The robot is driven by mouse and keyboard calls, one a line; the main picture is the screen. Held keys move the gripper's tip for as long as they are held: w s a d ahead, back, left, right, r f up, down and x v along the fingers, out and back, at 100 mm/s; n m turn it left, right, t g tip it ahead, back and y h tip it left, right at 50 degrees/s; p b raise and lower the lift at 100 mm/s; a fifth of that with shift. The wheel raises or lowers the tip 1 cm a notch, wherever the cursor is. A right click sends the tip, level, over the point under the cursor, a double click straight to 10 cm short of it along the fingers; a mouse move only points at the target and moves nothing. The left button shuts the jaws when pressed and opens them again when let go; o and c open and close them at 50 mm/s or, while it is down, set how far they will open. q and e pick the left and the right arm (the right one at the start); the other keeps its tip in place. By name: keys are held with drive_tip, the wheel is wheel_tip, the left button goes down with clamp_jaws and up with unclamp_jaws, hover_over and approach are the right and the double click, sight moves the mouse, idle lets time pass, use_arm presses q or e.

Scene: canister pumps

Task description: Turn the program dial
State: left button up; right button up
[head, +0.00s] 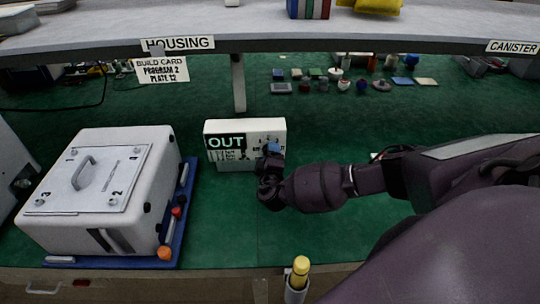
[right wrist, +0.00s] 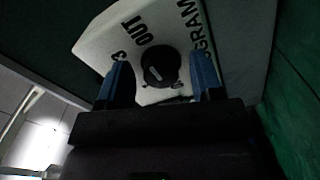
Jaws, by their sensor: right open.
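The program dial (right wrist: 160,66) is a round black knob with a light pointer mark. It sits on a white panel (right wrist: 112,40) lettered "OUT" and "GRAM", with a "3" near the left finger. My right gripper (right wrist: 160,85) is open, with one blue finger on each side of the dial and a gap to it. In the head view, my right gripper (head: 270,160) is at the front of the white box (head: 265,127) marked "OUT" and hides the dial there. I cannot tell whether the fingers touch the panel. My left gripper does not show.
A white housing (head: 105,185) with a handled plate stands on a blue tray (head: 185,215) at left. Small parts lie at the back. Green mat (head: 225,230) is clear before the box.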

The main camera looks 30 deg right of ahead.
drive_tip(key=c, duration=0.9)
